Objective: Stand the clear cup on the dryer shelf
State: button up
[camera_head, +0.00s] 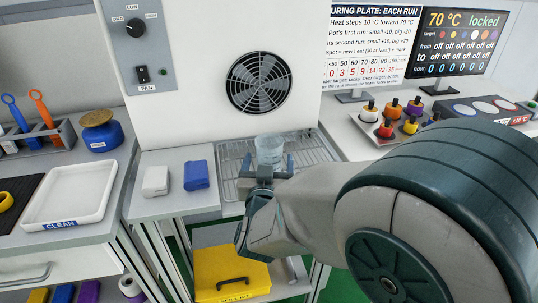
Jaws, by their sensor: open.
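The clear cup (269,149) stands upright on the wire dryer shelf (228,160), below the fan grille. My gripper (269,163) is open, with its fingers close to the near side of the cup, one at the left and one at the right. I cannot tell whether a finger touches the cup. The lower part of the cup is partly hidden by my gripper. My arm covers the right front of the shelf.
A white cloth (155,181) and a blue cloth (196,175) lie left of the shelf. The dryer front (200,75) rises behind. A tray of small bottles (368,128) stands at right, a white tray (65,222) at left. A yellow box (231,272) sits below.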

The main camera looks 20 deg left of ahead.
jog(key=v, duration=0.9)
